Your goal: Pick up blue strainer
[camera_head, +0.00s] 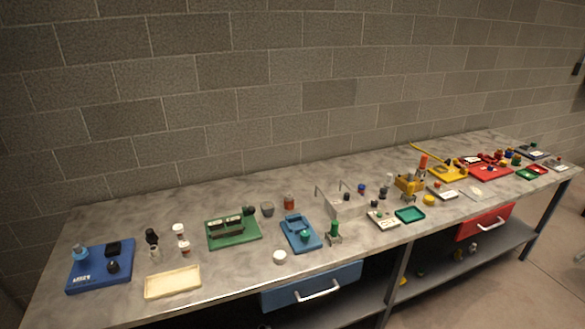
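I cannot clearly make out which small part is the blue strainer. A small light-blue round part (81,254) stands on the blue board (88,284) at the left end of the bench. A small dark-blue part (361,189) stands near the middle of the bench, too small to identify. Neither of my grippers is in view.
The long grey bench (215,280) runs along a block wall. It also bears a cream tray (172,282), a green board (222,240), a blue tray (292,238), a green tray (409,215) and a red board (490,173). A blue drawer (290,292) and a red drawer (484,226) sit below.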

